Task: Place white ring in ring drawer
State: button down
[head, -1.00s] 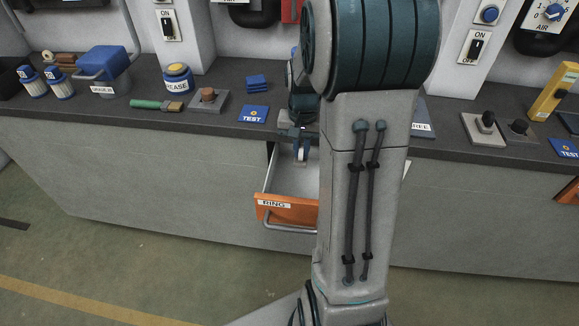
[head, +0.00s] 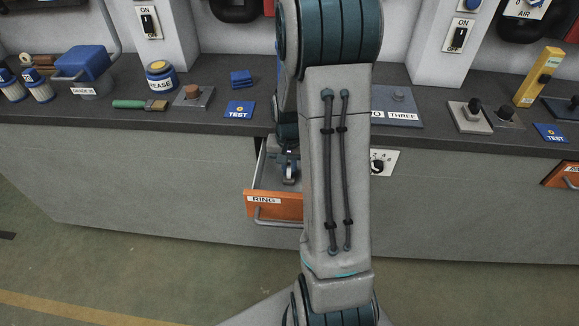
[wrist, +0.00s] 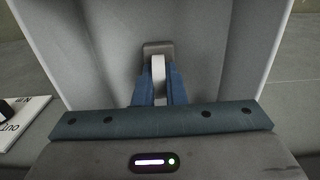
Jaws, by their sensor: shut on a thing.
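The ring drawer (head: 275,207) stands pulled out of the bench, with an orange front labelled RING. My gripper (head: 290,170) is down inside the open drawer in the head view, partly hidden by my arm. In the wrist view, my gripper (wrist: 158,85) has its blue fingers shut on the white ring (wrist: 158,68), which shows as a narrow white edge between them. The grey drawer interior surrounds the fingers there. I cannot tell whether the ring touches the drawer floor.
The bench top (head: 225,125) above holds a grease pot (head: 161,77), a brush (head: 140,104), a blue TEST card (head: 239,110) and a plate (head: 398,106). A dial panel (head: 384,162) is on the bench front right of the drawer. The floor in front is clear.

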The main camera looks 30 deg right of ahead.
aim_at(289, 166)
jog(key=shift+f, duration=0.1)
jog(key=shift+f, duration=0.15)
jog(key=c, duration=1.5)
grip_release()
notch_tip(289, 166, up, 12)
jog(key=p, duration=0.1)
jog(key=s+a+r+n+t, duration=0.1)
jog(key=s+a+r+n, duration=0.2)
jog(key=s+a, duration=0.4)
jog(key=s+a+r+n+t, duration=0.1)
jog(key=s+a+r+n, duration=0.2)
jog(key=s+a, duration=0.3)
jog(key=shift+s+a+r+n, duration=0.4)
jog(key=shift+s+r, duration=0.1)
jog(key=shift+s, duration=0.5)
